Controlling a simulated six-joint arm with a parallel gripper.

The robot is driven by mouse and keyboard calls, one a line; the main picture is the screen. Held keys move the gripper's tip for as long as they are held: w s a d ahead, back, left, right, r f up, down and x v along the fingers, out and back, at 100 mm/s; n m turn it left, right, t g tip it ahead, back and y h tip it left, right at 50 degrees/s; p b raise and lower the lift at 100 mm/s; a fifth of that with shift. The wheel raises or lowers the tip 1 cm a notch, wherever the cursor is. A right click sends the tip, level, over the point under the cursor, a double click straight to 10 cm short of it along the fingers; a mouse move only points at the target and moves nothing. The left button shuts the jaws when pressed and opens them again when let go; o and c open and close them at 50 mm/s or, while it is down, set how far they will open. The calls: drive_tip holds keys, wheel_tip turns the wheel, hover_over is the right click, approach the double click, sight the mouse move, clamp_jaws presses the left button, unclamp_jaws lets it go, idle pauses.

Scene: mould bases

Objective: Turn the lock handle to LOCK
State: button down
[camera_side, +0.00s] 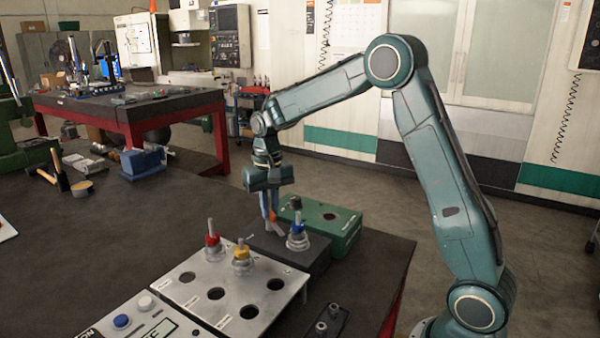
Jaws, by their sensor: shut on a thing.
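My gripper (271,212) points down over the dark mould base block (268,249) near the right edge of the table. Its narrow fingers are shut on a small orange piece, which looks like the lock handle (274,215). A thin grey part hangs just below the fingers, close to the block's top. The handle is partly hidden by the fingers, and I cannot read its angle or any LOCK mark. A holder with a blue top (298,238) stands upright on the same dark block, just right of my fingers.
A green block (345,232) with a round hole sits behind. A silver plate (187,298) with several holes stands in front, bearing red-topped (212,240) and yellow-topped (242,257) holders. A button panel (140,322) is front left.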

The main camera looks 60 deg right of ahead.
drive_tip(key=n, duration=0.6)
idle(0.4)
drive_tip(key=c, duration=1.5)
unclamp_jaws()
drive_tip(key=shift+r, duration=0.1)
wheel_tip(320, 180, up, 14)
drive_tip(key=shift+f, duration=0.15)
